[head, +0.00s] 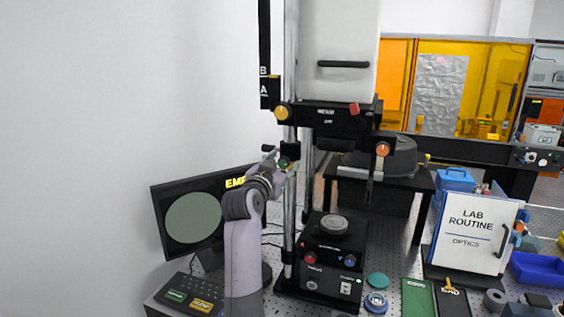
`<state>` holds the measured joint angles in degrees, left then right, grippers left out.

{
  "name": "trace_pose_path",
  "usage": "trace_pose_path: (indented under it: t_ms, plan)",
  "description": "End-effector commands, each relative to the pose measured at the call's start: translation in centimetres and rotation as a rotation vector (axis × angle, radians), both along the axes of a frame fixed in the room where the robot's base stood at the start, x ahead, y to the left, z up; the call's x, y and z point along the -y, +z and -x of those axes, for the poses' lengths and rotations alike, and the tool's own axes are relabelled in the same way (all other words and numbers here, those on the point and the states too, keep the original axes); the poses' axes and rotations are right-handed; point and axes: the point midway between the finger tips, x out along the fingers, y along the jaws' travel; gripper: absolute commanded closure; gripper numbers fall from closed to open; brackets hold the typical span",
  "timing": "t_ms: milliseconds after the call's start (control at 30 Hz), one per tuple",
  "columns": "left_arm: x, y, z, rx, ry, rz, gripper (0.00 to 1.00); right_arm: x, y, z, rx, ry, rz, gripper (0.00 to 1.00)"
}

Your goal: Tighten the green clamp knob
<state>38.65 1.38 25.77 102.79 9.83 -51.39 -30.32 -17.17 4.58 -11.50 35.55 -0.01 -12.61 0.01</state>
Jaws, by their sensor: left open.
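The green clamp knob (284,162) is a small dark green disc on the vertical rail of the tall interferometer stand (289,205), partly hidden by my gripper. My left gripper (280,161) is open at the knob, with its fingers around or just in front of it. I cannot tell whether they touch it. My left arm rises from the bottom, in front of the monitor's right side. My right gripper is not in view.
A yellow knob (282,112) sits higher on the stand; an orange knob (383,149) is to the right. A monitor (163,222) stands left, close behind my arm. A black base unit (322,275) and a "LAB ROUTINE" board (474,232) are on the perforated table.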

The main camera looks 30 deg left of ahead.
Motion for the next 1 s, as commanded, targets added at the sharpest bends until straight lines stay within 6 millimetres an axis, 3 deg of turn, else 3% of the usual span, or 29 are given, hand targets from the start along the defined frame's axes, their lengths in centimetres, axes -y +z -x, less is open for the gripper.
trace_pose_path:
  t_ms: [267, 900, 1000]
  plan:
    - [-0.03, -0.02, -0.06, 0.0, 0.0, 0.0, 0.55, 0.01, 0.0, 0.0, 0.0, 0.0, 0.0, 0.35]
    - [-0.02, -0.02, -0.03, 0.0, 0.0, 0.0, 0.98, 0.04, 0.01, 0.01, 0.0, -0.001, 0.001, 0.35]
    - [-0.02, -0.02, -0.04, 0.0, 0.0, 0.0, 1.0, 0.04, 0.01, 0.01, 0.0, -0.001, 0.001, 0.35]
